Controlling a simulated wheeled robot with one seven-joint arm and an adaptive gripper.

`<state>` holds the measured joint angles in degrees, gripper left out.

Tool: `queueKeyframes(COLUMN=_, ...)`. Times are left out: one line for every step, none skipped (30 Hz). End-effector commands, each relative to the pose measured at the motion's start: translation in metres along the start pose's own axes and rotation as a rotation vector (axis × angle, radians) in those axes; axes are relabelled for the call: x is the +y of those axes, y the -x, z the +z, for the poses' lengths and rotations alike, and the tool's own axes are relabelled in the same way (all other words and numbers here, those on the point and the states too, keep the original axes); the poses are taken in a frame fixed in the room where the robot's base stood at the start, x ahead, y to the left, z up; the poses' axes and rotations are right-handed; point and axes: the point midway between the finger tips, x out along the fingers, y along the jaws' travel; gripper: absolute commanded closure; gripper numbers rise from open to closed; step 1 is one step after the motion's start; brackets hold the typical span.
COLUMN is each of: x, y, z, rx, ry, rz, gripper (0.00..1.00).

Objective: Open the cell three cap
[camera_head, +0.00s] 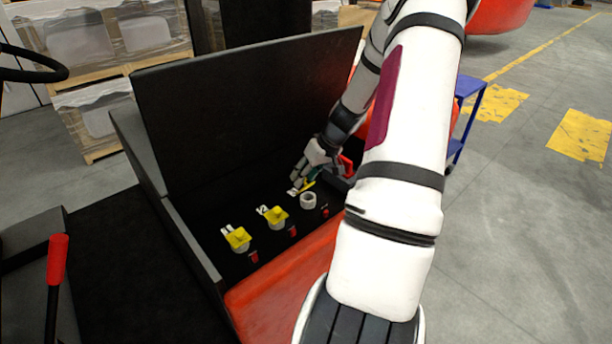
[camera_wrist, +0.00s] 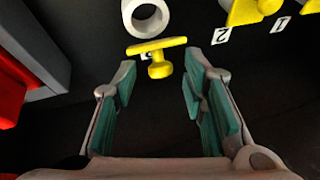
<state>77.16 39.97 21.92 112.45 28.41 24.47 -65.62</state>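Cell three is a white ring (camera_head: 308,200) with an open, uncovered mouth; the ring also shows at the top of the wrist view (camera_wrist: 145,16). Its yellow cap (camera_wrist: 157,56) is off the mouth, beside the ring, and shows a bar and a round knob; it is partly hidden in the head view (camera_head: 308,185). My gripper (camera_wrist: 160,75) is open, its green-padded fingers spread on either side of the cap, with gaps to both. Whether the cap is hinged or loose, I cannot tell. In the head view my gripper (camera_head: 305,172) is just behind the ring.
Cells one (camera_head: 237,239) and two (camera_head: 275,216) have yellow caps on, with numbered labels beside them. Small red parts (camera_head: 254,257) sit in front of the cells. The black box lid (camera_head: 245,105) stands open behind. A red surface (camera_head: 285,280) borders the front.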

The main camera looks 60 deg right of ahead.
Motion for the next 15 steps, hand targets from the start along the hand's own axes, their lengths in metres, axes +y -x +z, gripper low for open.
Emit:
queueKeyframes(x=0.0000, y=0.0001, z=-0.0001, rx=0.000, ry=0.000, rz=0.000, gripper=0.61)
queueKeyframes(x=0.0000, y=0.0001, z=-0.0001, rx=0.000, ry=0.000, rz=0.000, gripper=0.61)
queueKeyframes(x=0.0000, y=0.0002, z=0.0000, rx=0.000, ry=0.000, rz=0.000, gripper=0.61)
queueKeyframes(x=0.0000, y=0.0002, z=0.0000, rx=0.000, ry=0.000, rz=0.000, gripper=0.68)
queueKeyframes(x=0.0000, y=0.0002, z=0.0000, rx=0.000, ry=0.000, rz=0.000, gripper=0.75)
queueKeyframes(x=0.0000, y=0.0003, z=0.0000, rx=0.000, ry=0.000, rz=0.000, gripper=0.84)
queueKeyframes(x=0.0000, y=0.0003, z=0.0000, rx=0.000, ry=0.000, rz=0.000, gripper=0.91)
queueKeyframes(x=0.0001, y=0.0003, z=0.0000, rx=0.000, ry=0.000, rz=0.000, gripper=0.97)
queueKeyframes(x=0.0000, y=0.0003, z=0.0000, rx=0.000, ry=0.000, rz=0.000, gripper=1.00)
queueKeyframes(x=0.0000, y=0.0003, z=0.0000, rx=0.000, ry=0.000, rz=0.000, gripper=1.00)
queueKeyframes(x=0.0000, y=0.0003, z=0.0001, rx=0.000, ry=0.000, rz=0.000, gripper=1.00)
queueKeyframes(x=0.0000, y=0.0003, z=0.0001, rx=0.000, ry=0.000, rz=0.000, gripper=1.00)
queueKeyframes(x=0.0000, y=0.0003, z=0.0000, rx=-0.001, ry=0.000, rz=0.000, gripper=1.00)
queueKeyframes(x=-0.0001, y=0.0002, z=-0.0002, rx=-0.002, ry=0.000, rz=0.000, gripper=1.00)
queueKeyframes(x=-0.0004, y=-0.0002, z=-0.0008, rx=-0.005, ry=0.000, rz=0.000, gripper=1.00)
